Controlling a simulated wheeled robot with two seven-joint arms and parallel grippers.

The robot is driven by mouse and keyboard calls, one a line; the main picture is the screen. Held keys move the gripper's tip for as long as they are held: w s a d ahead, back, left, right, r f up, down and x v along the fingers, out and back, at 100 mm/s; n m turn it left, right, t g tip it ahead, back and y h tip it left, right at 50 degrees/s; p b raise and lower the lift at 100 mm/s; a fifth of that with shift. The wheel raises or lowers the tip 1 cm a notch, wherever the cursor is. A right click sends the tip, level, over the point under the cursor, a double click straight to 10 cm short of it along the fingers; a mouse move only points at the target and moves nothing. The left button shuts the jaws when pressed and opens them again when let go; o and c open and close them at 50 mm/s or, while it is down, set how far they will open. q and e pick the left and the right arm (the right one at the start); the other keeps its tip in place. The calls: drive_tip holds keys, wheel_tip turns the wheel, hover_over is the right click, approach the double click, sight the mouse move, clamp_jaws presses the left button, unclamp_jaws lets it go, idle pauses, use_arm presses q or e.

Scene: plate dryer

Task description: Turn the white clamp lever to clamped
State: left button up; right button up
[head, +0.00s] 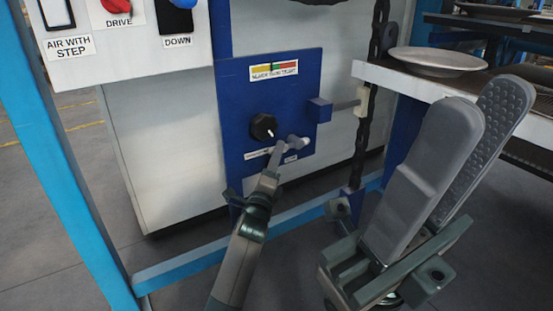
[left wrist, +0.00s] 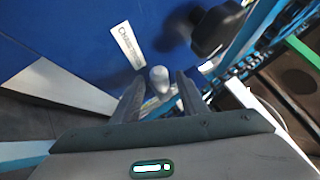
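The white clamp lever (head: 304,141) sticks out from the lower part of the blue panel (head: 237,100). Its rounded pale end (left wrist: 158,77) shows in the left wrist view between my left fingertips. My left gripper (head: 283,147) is at the lever, with its fingers apart on either side of the rounded end; I see no firm grip. The fingers partly hide the lever in the head view. My right gripper (head: 485,105) is large in the right foreground, its two fingers apart and empty, away from the panel.
A black knob (head: 263,127) sits just above and left of the lever. A blue block on a bar (head: 319,110) juts out right of the panel. A black chain (head: 362,135) hangs beside it. A plate (head: 437,62) lies on the table at right. A blue frame post (head: 60,150) stands at left.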

use_arm(q)
drive_tip(key=shift+w+r, duration=0.15)
drive_tip(key=shift+w, duration=0.2)
clamp_jaws()
drive_tip(key=shift+r, duration=0.1)
